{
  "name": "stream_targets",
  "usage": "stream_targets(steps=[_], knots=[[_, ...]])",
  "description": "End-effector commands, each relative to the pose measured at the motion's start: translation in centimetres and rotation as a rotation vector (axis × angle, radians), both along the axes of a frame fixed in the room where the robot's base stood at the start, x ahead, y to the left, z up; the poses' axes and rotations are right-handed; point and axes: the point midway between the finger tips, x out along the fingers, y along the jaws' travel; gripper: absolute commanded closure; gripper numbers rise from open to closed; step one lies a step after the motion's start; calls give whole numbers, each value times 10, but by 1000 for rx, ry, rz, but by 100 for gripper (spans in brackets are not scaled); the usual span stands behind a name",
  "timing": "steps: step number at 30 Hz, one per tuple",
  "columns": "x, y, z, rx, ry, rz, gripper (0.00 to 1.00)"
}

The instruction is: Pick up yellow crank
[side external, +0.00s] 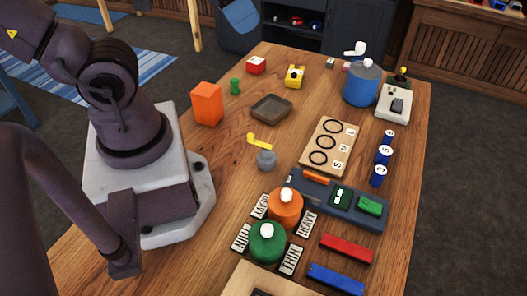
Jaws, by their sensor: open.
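The yellow crank (260,141) is a small bent piece near the middle of the table. It lies at the top of a small grey round body (266,159); I cannot tell whether the two are joined or only touching. My arm stands at the left of the picture, well apart from the crank. No gripper fingers can be made out in this view, and nothing of mine touches the crank.
An orange block (207,104), green peg (235,86) and brown tray (270,108) lie beyond the crank. A ring board (342,160) is to its right. Orange (286,210) and green (266,246) round pieces stand nearer. Bare wood lies left of the crank.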

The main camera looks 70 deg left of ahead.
Motion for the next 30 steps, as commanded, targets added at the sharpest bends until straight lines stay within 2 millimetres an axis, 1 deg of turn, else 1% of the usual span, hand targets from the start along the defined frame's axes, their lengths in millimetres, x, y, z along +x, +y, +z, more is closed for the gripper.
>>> stream_targets(steps=[1,2,3,11,14,17,19,23,24,26,29,30], knots=[[0,0,0,0,0,0,57],[0,0,0,0,0,0,53],[0,0,0,0,0,0,44],[0,0,0,0,0,2,44],[1,8,-5,-1,28,42,44],[5,23,-24,-10,123,116,44],[8,36,-42,-42,214,189,44],[7,55,-80,-184,408,402,44],[5,59,-92,-240,467,489,44],[2,64,-108,-330,553,631,44],[-4,70,-135,-489,702,901,44],[-6,71,-145,-554,763,1018,44]])
